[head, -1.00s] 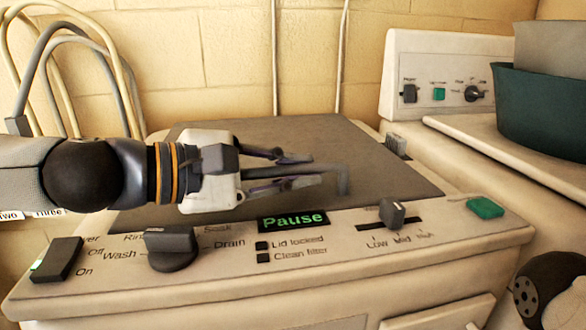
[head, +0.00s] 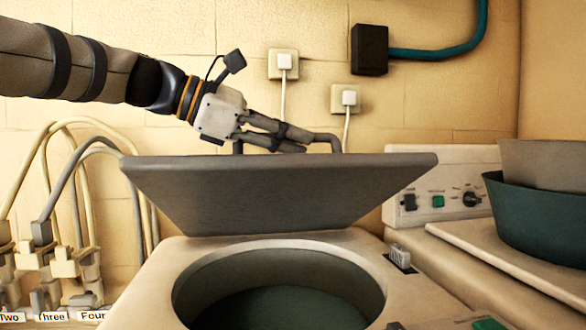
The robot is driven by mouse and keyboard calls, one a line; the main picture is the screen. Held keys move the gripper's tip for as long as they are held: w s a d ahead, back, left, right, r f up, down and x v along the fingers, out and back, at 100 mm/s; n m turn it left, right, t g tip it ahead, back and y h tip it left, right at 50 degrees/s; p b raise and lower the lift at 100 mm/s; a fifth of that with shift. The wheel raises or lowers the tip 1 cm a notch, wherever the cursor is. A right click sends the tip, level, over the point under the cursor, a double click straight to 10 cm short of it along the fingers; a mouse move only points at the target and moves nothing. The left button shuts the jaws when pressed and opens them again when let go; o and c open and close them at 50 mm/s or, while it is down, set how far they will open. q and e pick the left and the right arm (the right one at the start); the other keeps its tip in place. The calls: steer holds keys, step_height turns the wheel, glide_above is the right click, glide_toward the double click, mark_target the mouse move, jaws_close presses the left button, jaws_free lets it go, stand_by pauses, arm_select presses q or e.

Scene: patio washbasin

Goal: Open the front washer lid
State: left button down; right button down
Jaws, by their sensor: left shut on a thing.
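The front washer lid (head: 275,190) is a grey panel, raised steeply on its rear edge above the front washer (head: 170,265). Its grey bar handle (head: 325,137) shows above the lid's upper edge. My left gripper (head: 300,140) is shut on the handle, its fingers partly over the bar. The round drum opening (head: 280,300) is uncovered below the lid, with a dark green inside. My right gripper is not in view.
A second machine (head: 460,235) stands behind on the right, with a dark green basin (head: 530,225) on it. Wall sockets (head: 284,64) with plugs and a dark box (head: 369,50) are on the wall behind the lid. Hoses and labelled taps (head: 70,265) stand at the left.

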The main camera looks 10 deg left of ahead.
arm_select(q)
steer(key=shift+w+a+r+n, duration=0.25)
steer(key=shift+w+r+n, duration=0.05)
steer(key=shift+w+r, duration=0.75)
steer(key=c, duration=1.9)
jaws_free()
steer(key=shift+d, duration=0.1)
steer(key=v, duration=1.2)
steer(key=shift+w, duration=0.2)
